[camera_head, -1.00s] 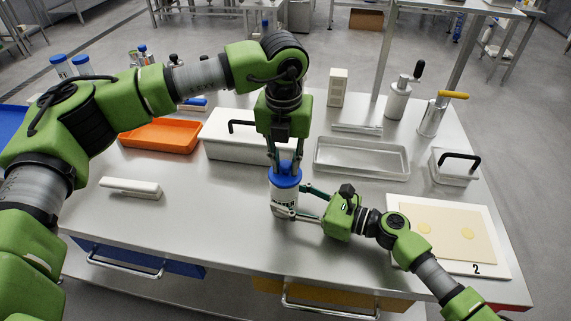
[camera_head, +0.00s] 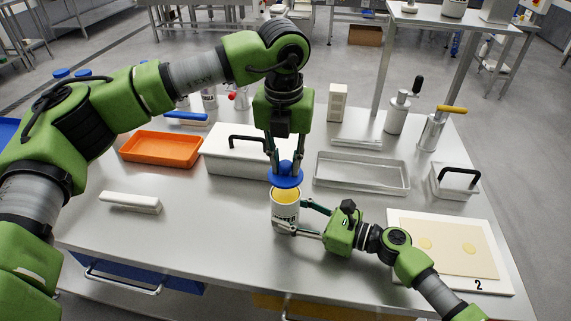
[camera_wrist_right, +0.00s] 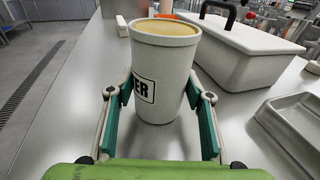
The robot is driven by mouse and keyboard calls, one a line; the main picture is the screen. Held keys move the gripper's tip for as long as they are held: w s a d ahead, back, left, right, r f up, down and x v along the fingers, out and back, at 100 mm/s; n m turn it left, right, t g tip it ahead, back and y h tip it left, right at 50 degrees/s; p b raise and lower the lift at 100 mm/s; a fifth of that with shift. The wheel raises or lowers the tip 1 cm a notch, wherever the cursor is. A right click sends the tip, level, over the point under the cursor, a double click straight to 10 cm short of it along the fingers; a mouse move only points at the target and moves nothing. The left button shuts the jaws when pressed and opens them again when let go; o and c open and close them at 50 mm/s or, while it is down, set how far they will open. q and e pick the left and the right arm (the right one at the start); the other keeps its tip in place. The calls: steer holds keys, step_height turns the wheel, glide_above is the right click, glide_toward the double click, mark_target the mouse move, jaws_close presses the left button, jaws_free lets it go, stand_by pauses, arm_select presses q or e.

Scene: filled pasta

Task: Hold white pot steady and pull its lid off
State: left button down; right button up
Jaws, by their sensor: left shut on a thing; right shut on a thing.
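The white pot (camera_head: 284,214) stands upright on the steel table in the head view, its top uncovered and yellow contents showing. It also shows close up in the right wrist view (camera_wrist_right: 165,75), with part of a black-framed label reading "ER". My right gripper (camera_head: 296,217) is shut around the pot's body from the right side; its fingers show on both sides of the pot in the right wrist view (camera_wrist_right: 160,110). The blue lid (camera_head: 286,178) hangs just above the pot, apart from its rim. My left gripper (camera_head: 285,166) points down and is shut on the lid's knob.
A white box with a black handle (camera_head: 228,160) and an orange tray (camera_head: 160,149) stand behind left. A metal tray (camera_head: 361,174) is behind right. A board with a pasta sheet (camera_head: 454,249) lies right.

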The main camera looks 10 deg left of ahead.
steer(key=shift+d+f, duration=0.1)
steer(key=shift+f, duration=0.05)
steer(key=o, duration=1.1)
steer(key=v, duration=1.2)
steer(key=shift+w, duration=0.1)
arm_select(q)
steer(key=shift+s+f, duration=0.1)
steer(key=shift+f, duration=0.05)
arm_select(e)
steer(key=shift+f, duration=0.1)
